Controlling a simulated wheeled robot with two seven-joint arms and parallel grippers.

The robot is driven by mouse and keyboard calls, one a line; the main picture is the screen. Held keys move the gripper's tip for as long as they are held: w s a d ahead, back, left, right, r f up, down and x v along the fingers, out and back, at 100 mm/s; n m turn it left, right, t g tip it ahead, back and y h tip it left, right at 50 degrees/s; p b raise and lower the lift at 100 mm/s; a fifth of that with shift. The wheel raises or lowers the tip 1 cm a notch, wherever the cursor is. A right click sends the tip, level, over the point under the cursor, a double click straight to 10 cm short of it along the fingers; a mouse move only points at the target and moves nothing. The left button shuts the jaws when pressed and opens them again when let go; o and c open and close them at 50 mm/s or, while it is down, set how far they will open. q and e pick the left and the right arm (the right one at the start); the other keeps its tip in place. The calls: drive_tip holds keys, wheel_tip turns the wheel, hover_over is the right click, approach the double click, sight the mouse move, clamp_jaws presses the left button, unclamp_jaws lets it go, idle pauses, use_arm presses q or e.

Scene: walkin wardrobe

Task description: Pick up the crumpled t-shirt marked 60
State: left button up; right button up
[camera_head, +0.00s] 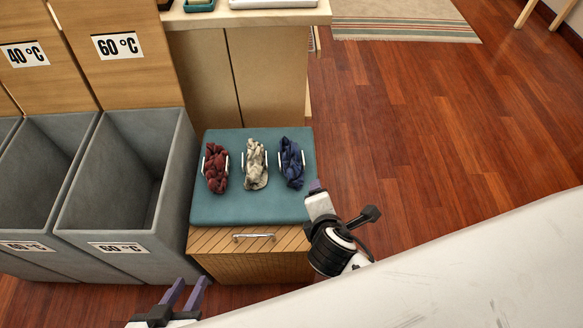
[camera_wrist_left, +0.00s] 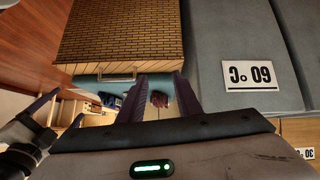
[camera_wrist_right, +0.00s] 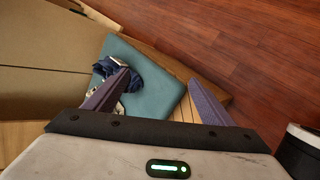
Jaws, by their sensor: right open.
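Three crumpled cloths lie in a row on the teal top (camera_head: 215,212) of a low wooden cabinet: dark red (camera_head: 215,167), beige (camera_head: 255,165) and blue (camera_head: 291,163). White pieces stand beside them; I can read no 60 on any cloth. My left gripper (camera_head: 187,285) is open and empty, in front of the cabinet, apart from the cloths. The red cloth (camera_wrist_left: 160,99) shows beyond its fingers in the left wrist view. My right gripper (camera_head: 316,187) is beside the top's right edge, open and empty. The blue cloth (camera_wrist_right: 107,67) shows past its left finger in the right wrist view.
Grey open bins stand left of the cabinet; the nearer one (camera_head: 120,250) is labelled 60 °C, as is the board (camera_head: 119,46) behind it. A wooden counter (camera_head: 245,20) stands behind. The wooden floor (camera_head: 420,130) at right is clear up to a rug (camera_head: 400,18).

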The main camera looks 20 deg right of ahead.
sight(293, 169)
drive_tip(key=w+a+n+t, duration=0.1)
drive_tip(key=w+n, duration=0.1)
drive_tip(key=n, duration=0.3)
drive_tip(key=w+a+n+t, duration=0.1)
drive_tip(key=w+n+t, duration=0.1)
drive_tip(key=n, duration=0.3)
drive_tip(key=w+a+n+t, duration=0.2)
drive_tip(key=w+n, duration=0.2)
drive_tip(key=shift+a+f+n+y, duration=0.1)
drive_tip(key=shift+n+y, duration=0.2)
drive_tip(key=shift+n, duration=0.4)
drive_tip(key=b+x, duration=0.1)
drive_tip(key=x, duration=0.3)
drive_tip(key=shift+w+a+f, duration=0.1)
drive_tip(key=shift+w, duration=0.25)
drive_tip(key=shift+w+f+b, duration=0.2)
drive_tip(key=shift+w+b, duration=0.3)
drive_tip(key=shift+w, duration=0.05)
drive_tip(key=b+x, duration=0.1)
drive_tip(key=x, duration=0.3)
drive_tip(key=shift+w+d+r+b, duration=0.1)
drive_tip(key=shift+d+b, duration=0.15)
drive_tip(key=shift+b, duration=0.1)
use_arm(q)
drive_tip(key=shift+w+d+f+t, duration=0.2)
drive_tip(key=shift+d+f+t, duration=0.1)
drive_tip(key=shift+f, duration=0.1)
drive_tip(key=shift+n, duration=0.3)
use_arm(e)
drive_tip(key=shift+c, duration=0.3)
